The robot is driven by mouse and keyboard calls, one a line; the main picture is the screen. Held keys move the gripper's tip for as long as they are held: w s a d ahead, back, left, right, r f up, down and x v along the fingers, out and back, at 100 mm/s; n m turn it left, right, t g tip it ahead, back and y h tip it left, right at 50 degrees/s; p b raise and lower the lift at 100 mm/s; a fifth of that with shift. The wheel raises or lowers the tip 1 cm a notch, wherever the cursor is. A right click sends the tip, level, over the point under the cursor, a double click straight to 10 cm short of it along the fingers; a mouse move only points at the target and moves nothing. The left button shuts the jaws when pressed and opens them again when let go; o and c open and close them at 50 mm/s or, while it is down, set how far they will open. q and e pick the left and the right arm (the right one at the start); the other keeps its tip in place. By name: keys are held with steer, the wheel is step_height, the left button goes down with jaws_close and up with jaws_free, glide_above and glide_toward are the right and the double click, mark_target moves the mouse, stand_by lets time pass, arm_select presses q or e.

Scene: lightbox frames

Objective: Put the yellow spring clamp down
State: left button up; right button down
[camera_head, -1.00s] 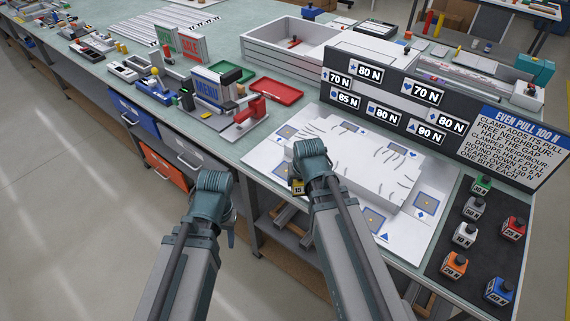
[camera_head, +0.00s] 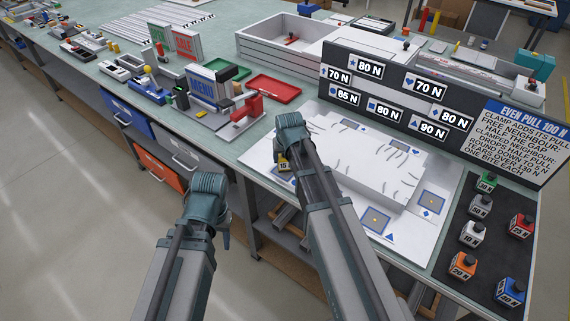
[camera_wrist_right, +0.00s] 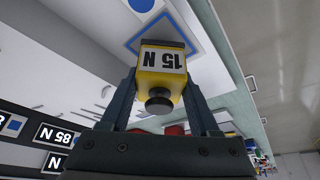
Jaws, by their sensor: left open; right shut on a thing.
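The yellow spring clamp (camera_head: 283,167), labelled 15 N, is held by my right gripper (camera_head: 284,162) at the left edge of the white board (camera_head: 258,160). In the right wrist view, the clamp (camera_wrist_right: 163,62) sits between both fingers, with its dark knob toward the palm. A blue-outlined square with a blue round mark (camera_wrist_right: 150,20) shows just beyond the clamp. I cannot tell whether the clamp touches the board. My left gripper (camera_head: 224,238) is open and empty, in front of the bench; its fingers are mostly hidden by its wrist.
A raised white block (camera_head: 365,165) fills the board's middle. Other marked squares (camera_head: 376,219) lie around it. Several clamps, including an orange one (camera_head: 462,266), stand on a dark mat (camera_head: 445,255) at right. A sign panel (camera_head: 400,105) stands behind.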

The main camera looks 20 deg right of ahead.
arm_select(q)
steer(key=shift+f+b, duration=0.35)
steer(key=shift+f, duration=0.5)
arm_select(e)
steer(key=shift+f, duration=0.85)
steer(key=shift+f, duration=0.2)
steer(key=shift+c, duration=0.6)
jaws_free()
steer(key=shift+r, duration=0.1)
arm_select(q)
steer(key=shift+f, duration=0.15)
arm_select(e)
steer(key=shift+r, duration=0.1)
